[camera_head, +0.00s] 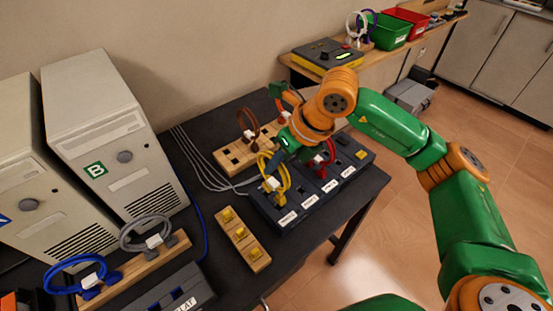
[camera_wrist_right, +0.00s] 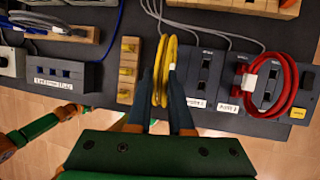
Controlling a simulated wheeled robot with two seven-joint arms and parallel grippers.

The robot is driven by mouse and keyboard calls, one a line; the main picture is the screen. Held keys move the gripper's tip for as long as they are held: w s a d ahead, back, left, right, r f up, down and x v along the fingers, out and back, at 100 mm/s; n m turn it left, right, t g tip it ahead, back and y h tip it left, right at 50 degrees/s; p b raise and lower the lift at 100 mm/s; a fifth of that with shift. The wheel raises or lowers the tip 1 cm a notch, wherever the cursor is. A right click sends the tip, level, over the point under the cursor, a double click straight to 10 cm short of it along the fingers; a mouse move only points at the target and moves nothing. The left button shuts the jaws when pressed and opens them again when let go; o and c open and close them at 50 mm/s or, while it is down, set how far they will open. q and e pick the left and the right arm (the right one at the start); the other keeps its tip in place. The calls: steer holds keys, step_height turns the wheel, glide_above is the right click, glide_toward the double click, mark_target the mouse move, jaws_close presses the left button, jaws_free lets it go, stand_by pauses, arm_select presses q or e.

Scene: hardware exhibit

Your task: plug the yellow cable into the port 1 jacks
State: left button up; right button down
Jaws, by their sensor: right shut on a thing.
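The yellow cable (camera_head: 284,178) is a coiled loop with a white tag. My right gripper (camera_head: 272,168) is shut on it; in the right wrist view the cable (camera_wrist_right: 165,70) stands between the dark fingers. The dark port block (camera_head: 263,208) lies below, with a row of white labels too small to read surely. The cable is over or beside the block's left end; I cannot tell whether its plugs touch any jack. In the right wrist view, part of my left arm (camera_wrist_right: 30,130) shows at the left edge, but its jaws cannot be made out.
A red cable (camera_head: 328,154) sits on the port block. A wooden strip with yellow jacks (camera_head: 240,238) lies left of the block. A wooden board (camera_head: 232,157) with a brown cable is behind. Grey (camera_head: 150,222) and blue (camera_head: 62,270) cables stand by two beige towers (camera_head: 105,130).

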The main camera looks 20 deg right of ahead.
steer(key=shift+w+a, duration=0.1)
stand_by(0.3)
steer(key=shift+r+b, duration=0.1)
steer(key=shift+b, duration=0.2)
stand_by(1.0)
steer(key=shift+f+b, duration=1.05)
steer(key=shift+b, duration=0.5)
stand_by(1.1)
steer(key=shift+c, duration=0.5)
jaws_free()
